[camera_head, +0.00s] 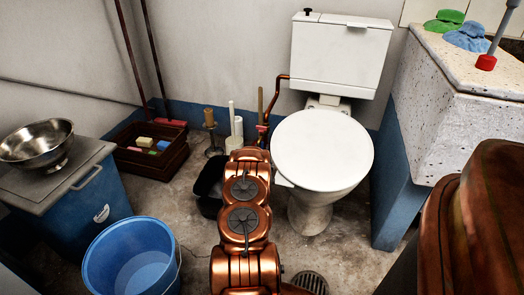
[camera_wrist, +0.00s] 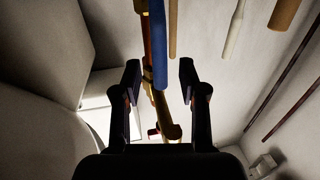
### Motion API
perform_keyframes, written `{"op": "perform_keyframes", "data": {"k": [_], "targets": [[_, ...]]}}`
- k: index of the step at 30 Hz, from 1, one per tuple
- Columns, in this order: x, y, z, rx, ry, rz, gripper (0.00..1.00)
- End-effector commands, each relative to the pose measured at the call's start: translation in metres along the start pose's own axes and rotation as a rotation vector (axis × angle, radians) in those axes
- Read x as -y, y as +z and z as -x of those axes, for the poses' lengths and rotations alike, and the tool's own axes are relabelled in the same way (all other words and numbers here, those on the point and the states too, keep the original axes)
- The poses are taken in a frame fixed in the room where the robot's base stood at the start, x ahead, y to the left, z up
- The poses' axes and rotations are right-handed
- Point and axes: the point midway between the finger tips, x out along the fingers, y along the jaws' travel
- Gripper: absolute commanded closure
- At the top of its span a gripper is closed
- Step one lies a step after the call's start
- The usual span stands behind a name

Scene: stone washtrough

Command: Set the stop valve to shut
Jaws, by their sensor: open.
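My gripper (camera_wrist: 159,72) is open, with one dark finger on each side of the lever and pipe. Nothing is clamped; I cannot tell how far the lever is in depth. In the head view, the copper pipe (camera_head: 277,93) bends down beside the toilet cistern. My copper-coloured arm reaches toward it and hides the gripper and most of the valve.
The white toilet (camera_head: 322,150) stands close to the right of my arm. A black tub (camera_head: 207,185) is to its left. A blue bucket (camera_head: 132,257), a crate (camera_head: 150,157) and a blue cabinet (camera_head: 85,205) are farther left. The stone trough (camera_head: 430,115) is at right.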

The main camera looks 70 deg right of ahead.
Motion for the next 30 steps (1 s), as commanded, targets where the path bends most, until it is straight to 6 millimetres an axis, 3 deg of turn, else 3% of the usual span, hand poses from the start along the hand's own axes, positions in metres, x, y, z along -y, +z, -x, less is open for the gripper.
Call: {"op": "perform_keyframes", "data": {"k": [15,27,30], "targets": [[0.0003,-0.0019,-0.01,-0.003,0.0,-0.001,0.59],[0.0003,-0.0017,-0.0099,-0.003,0.0,-0.001,1.0],[0.0003,-0.0016,-0.0098,-0.002,0.0,-0.001,1.0]]}}
